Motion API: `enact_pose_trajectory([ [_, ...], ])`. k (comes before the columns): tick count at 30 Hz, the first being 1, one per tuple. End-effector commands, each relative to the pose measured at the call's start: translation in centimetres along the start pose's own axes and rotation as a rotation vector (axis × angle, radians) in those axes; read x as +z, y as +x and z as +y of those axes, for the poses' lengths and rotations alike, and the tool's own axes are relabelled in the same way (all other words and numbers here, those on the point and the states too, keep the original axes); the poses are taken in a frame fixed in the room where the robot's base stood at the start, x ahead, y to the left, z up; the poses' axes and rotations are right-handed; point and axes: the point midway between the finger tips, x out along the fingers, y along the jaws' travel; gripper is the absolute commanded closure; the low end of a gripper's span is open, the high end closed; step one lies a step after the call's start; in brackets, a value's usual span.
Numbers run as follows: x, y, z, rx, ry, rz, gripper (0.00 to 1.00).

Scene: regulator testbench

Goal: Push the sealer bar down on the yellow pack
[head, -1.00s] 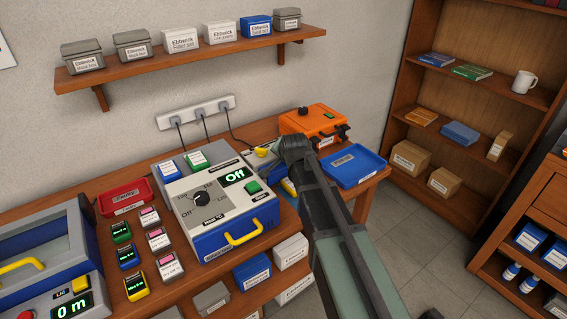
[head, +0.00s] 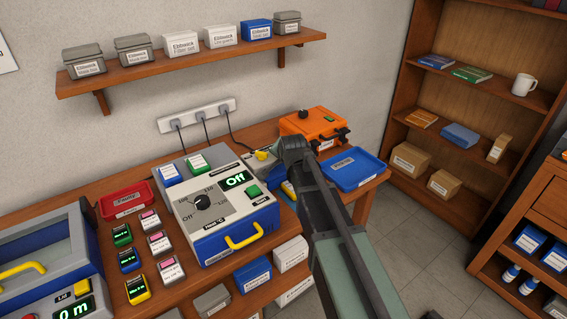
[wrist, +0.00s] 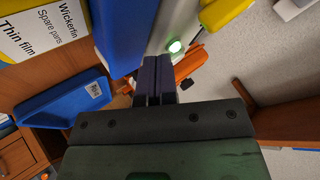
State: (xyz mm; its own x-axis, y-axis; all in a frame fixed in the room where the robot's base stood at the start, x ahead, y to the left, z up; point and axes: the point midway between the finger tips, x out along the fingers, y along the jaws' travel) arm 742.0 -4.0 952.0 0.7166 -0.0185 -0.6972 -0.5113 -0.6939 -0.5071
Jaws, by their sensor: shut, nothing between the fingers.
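My gripper (wrist: 157,82) is shut and empty in the wrist view, its dark fingers close to a blue and pale housing (wrist: 125,30) with a lit green lamp. A yellow part (wrist: 225,12), which may be the sealer bar's handle, is at the top of that view, apart from the fingertips. In the head view a small yellow part (head: 262,156) shows behind the dial unit, left of my arm. A yellow and blue item (head: 288,188) is partly hidden beside my arm. I cannot tell whether it is the yellow pack. My arm hides my fingers in the head view.
An orange case (head: 314,126) stands at the back, with a blue tray (head: 352,170) right of my arm. The dial unit (head: 225,212) reads Off. Several small packs and a red tray (head: 125,200) lie to its left. Clear floor (head: 430,215) is at right.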

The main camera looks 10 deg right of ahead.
Motion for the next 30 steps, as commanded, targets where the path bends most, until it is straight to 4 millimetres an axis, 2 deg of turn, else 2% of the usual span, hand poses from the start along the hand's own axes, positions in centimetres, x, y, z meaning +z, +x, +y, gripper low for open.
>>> enact_pose_trajectory([
  [1, 0.0, -0.5, -0.4, -0.003, 0.003, -0.005, 1.00],
  [13, -0.3, -0.6, -0.5, -0.001, 0.002, -0.002, 1.00],
  [25, -2.5, -3.5, -2.6, 0.000, 0.002, -0.001, 1.00],
  [30, -2.8, -4.0, -2.9, 0.000, 0.002, -0.001, 1.00],
])
